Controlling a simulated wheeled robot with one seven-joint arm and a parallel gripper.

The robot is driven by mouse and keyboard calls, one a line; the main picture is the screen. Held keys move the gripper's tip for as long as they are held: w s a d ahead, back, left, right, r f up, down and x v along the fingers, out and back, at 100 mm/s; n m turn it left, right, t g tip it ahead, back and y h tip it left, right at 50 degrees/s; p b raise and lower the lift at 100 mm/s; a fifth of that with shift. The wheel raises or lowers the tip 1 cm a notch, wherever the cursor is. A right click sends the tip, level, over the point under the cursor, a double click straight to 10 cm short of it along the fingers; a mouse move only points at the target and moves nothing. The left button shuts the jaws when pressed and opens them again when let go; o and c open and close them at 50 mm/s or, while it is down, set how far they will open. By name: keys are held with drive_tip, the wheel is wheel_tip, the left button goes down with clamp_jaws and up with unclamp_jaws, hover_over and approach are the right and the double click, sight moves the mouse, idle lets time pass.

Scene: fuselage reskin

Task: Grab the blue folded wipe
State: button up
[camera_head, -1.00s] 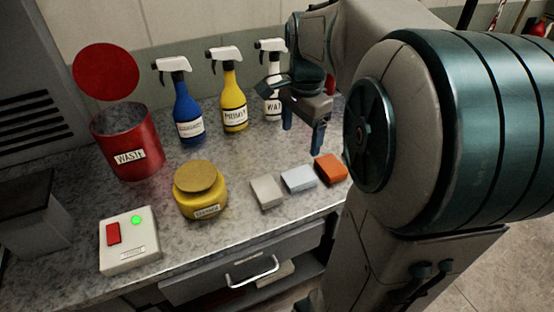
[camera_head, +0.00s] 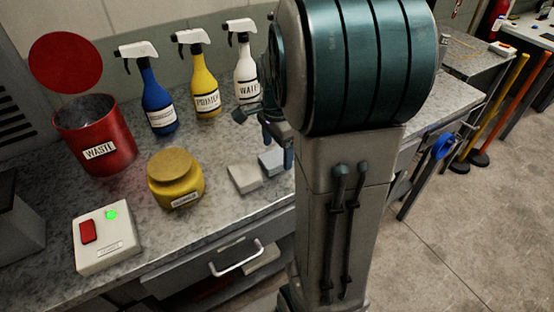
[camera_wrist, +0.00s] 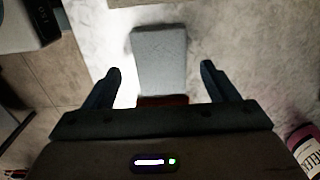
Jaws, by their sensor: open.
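The blue folded wipe (camera_head: 272,162) is a pale blue flat pad on the worktop, right of the pale grey folded wipe (camera_head: 244,178). My gripper (camera_head: 279,150) is open over the blue wipe, low near the worktop. In the wrist view, the pale blue-grey pad (camera_wrist: 160,58) lies ahead of and between the two open fingers, with nothing held. A strip of the orange-red wipe (camera_wrist: 162,100) shows just below it, close to my gripper's palm. In the head view my arm hides the orange wipe and part of the blue one.
A yellow jar (camera_head: 175,180), red waste bin (camera_head: 95,138) and white button box (camera_head: 107,237) stand to the left. Blue (camera_head: 158,100), yellow (camera_head: 205,88) and white (camera_head: 246,77) spray bottles stand behind. The worktop's front edge, with a drawer handle (camera_head: 236,259), is near.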

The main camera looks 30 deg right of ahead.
drive_tip(key=shift+f, duration=1.2)
drive_tip(key=c, duration=1.1)
drive_tip(key=shift+c, duration=0.2)
